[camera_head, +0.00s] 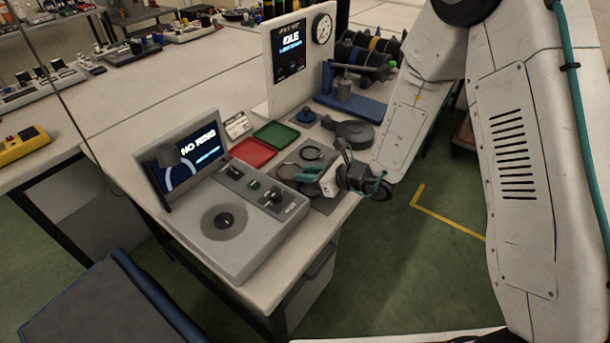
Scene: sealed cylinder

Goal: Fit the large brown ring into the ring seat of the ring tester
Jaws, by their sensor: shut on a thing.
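The ring tester (252,252) is a grey console on the near end of the bench, with a screen (190,153) reading "NO RING". Its round ring seat (224,220) is a dark disc with a black centre knob, and no ring shows around it. My gripper (305,175) has teal fingertips and is behind and right of the tester. It is shut on a large ring (279,175) at its fingertips, apart from the seat. This ring looks dark here, so its brown colour is hard to make out.
Another dark ring (312,153) lies on the bench behind my gripper. Red (253,152) and green (277,134) trays, a dark round device (355,132) and a white panel reading "IDLE" (287,80) stand farther back. Switches and knobs (272,196) rise from the tester's top.

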